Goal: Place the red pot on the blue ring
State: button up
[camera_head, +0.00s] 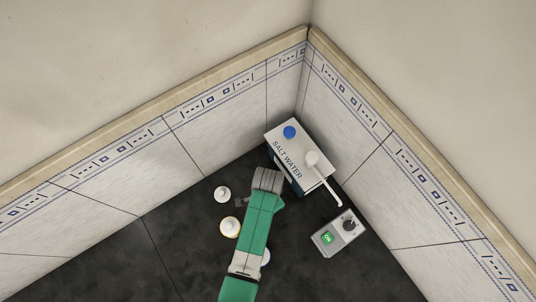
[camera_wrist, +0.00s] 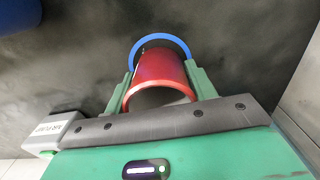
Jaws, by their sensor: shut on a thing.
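In the wrist view, the red pot (camera_wrist: 160,72) is held between the two green fingers of my gripper (camera_wrist: 161,78). Its open rim faces the camera. The blue ring (camera_wrist: 160,39) lies on the dark surface just beyond the pot and shows as an arc around the pot's far end. The pot hides the rest of the ring, and I cannot tell whether the two touch. In the head view my green and grey arm hides both the pot and the ring.
In the head view, a salt water box (camera_head: 283,148) with a white spout stands in the corner. White pieces stand left of my arm, one on a yellow ring (camera_head: 230,227). Walls close in behind.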

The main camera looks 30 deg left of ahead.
jog(key=o, duration=1.1)
jog(key=shift+f, duration=0.1)
notch_tip(320, 180, up, 12)
jog(key=shift+r+p, duration=0.15)
jog(key=shift+p, duration=0.65)
